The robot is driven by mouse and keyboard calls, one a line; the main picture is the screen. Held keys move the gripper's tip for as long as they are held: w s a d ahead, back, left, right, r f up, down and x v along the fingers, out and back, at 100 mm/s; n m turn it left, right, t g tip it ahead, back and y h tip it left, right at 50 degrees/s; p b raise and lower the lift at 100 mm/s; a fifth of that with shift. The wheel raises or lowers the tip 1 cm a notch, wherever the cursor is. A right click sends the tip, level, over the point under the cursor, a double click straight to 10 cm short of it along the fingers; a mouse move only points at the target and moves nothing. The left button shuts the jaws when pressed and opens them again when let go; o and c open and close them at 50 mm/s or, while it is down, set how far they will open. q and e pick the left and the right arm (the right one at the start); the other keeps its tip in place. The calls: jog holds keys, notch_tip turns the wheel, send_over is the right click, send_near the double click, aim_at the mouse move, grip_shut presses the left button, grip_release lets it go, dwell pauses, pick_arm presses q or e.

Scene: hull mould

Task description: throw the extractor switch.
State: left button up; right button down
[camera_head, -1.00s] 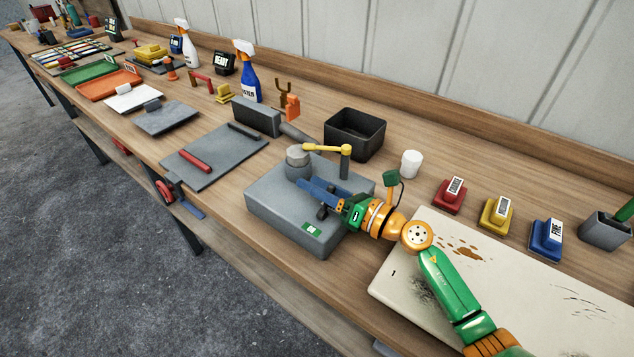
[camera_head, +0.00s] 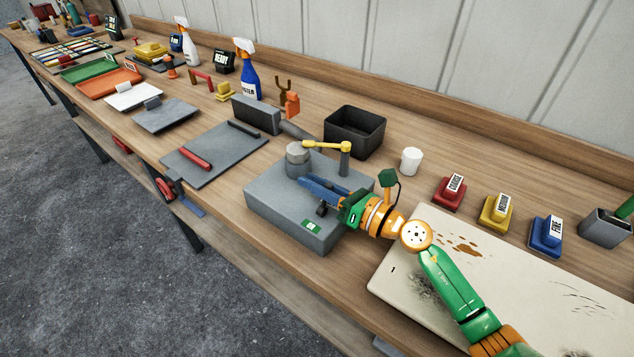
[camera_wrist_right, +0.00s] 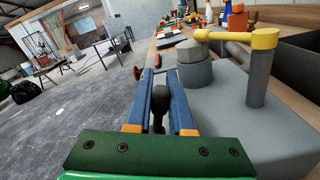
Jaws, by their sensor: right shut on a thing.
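The extractor switch appears to be the black knobbed lever (camera_wrist_right: 160,103) on the grey box (camera_head: 270,205) with a green-and-white label on its front. In the head view its dark knob (camera_head: 322,209) shows just below the blue fingers. My right gripper (camera_head: 306,184) reaches over the box from the right. In the right wrist view its blue fingers (camera_wrist_right: 161,80) are on both sides of the black knob, shut on it. The lever's base is partly hidden by the fingers and palm. My left gripper is not in view.
A grey capped post with a yellow arm (camera_head: 326,146) stands on the box close behind my fingers. A black bin (camera_head: 355,130) and white cup (camera_head: 411,160) stand behind. A stained pale board (camera_head: 520,290) lies under my right arm. A grey plate with a red bar (camera_head: 215,155) is left.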

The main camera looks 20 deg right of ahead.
jog(key=n, duration=0.1)
jog(key=a+n, duration=0.1)
jog(key=n, duration=0.1)
jog(key=s+n, duration=0.1)
jog(key=shift+s+a+r+n, duration=0.1)
jog(key=shift+a+r+n, duration=0.05)
jog(key=shift+a+n, duration=0.15)
jog(key=n, duration=0.1)
jog(key=a+n, duration=0.1)
jog(key=n, duration=0.1)
jog(key=shift+s, duration=0.4)
jog(key=shift+s+a+f+n, duration=0.15)
jog(key=shift+a+n, duration=0.05)
jog(key=shift+n, duration=0.4)
jog(key=shift+s+a+f+n, duration=0.15)
jog(key=shift+n, duration=0.45)
jog(key=c, duration=0.8)
grip_release()
jog(key=shift+f, duration=0.1)
jog(key=shift+b, duration=0.3)
